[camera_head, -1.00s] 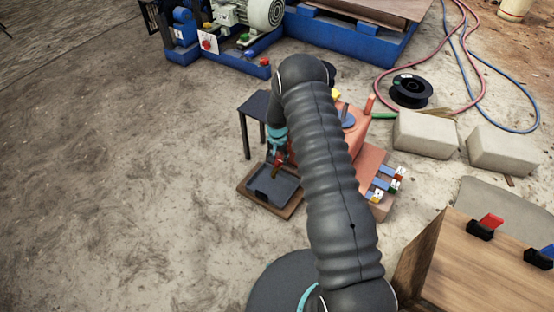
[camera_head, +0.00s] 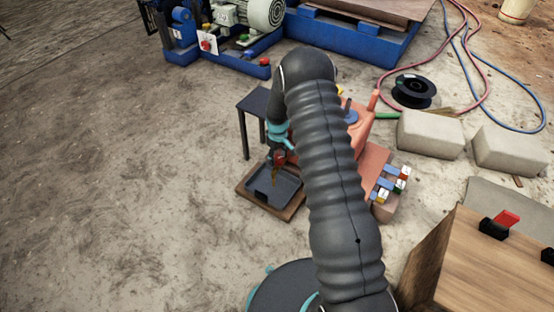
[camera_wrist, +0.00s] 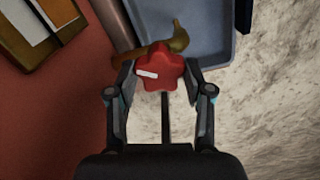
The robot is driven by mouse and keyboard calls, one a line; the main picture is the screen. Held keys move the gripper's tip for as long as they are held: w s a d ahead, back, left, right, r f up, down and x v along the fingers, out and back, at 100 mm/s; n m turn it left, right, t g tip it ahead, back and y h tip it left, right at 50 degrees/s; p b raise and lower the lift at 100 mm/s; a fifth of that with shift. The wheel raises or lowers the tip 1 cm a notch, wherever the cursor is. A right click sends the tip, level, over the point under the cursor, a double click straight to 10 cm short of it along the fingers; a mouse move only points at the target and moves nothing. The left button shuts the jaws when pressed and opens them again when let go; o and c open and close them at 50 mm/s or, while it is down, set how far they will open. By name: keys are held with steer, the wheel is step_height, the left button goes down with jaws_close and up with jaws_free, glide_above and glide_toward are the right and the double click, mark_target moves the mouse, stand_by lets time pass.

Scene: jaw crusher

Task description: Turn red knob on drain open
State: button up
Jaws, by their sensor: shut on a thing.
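The red knob (camera_wrist: 160,66) is star-shaped with a small white mark, and it sits between my gripper's (camera_wrist: 160,82) two fingertips in the wrist view. My gripper is shut on it from both sides. The brass drain pipe (camera_wrist: 180,38) shows behind the knob, its curved end over the blue-grey tray (camera_wrist: 222,44). In the head view my gripper (camera_head: 280,158) is small, at the side of the orange machine (camera_head: 374,160) and above the dark tray (camera_head: 289,190). The knob's grip is too small to make out there.
A dark small table (camera_head: 252,101) stands just behind my gripper. The tray rests on a wooden board (camera_head: 284,212). Coloured switches or tags (camera_head: 388,184) lie on the machine's right. Concrete blocks (camera_head: 430,134) and a wooden box (camera_head: 480,265) are on the right. The left floor is open.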

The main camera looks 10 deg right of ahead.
mark_target(278, 158)
steer(key=n+b, duration=0.1)
steer(key=n, duration=0.5)
steer(key=shift+n+b, duration=0.3)
steer(key=shift+b, duration=0.1)
stand_by(0.4)
steer(key=o, duration=1.1)
steer(key=shift+o, duration=0.2)
step_height(278, 158, up, 12)
